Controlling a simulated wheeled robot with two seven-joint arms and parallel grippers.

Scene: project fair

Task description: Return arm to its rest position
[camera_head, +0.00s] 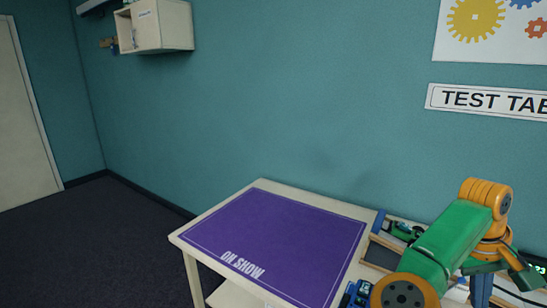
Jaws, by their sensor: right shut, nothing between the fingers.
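My right arm, green with orange joints, comes up from the lower right of the head view and bends downward over the right part of the table. My right gripper (481,290) points down below the wrist, partly hidden by the arm. It is shut and holds nothing. My left gripper is not in view.
A pale table (186,238) carries a purple "ON SHOW" mat (280,235), which is empty. Right of it, a wooden-edged tray (381,256) and a green item (402,230) are partly hidden by my arm. A small blue item (354,294) is at the bottom edge.

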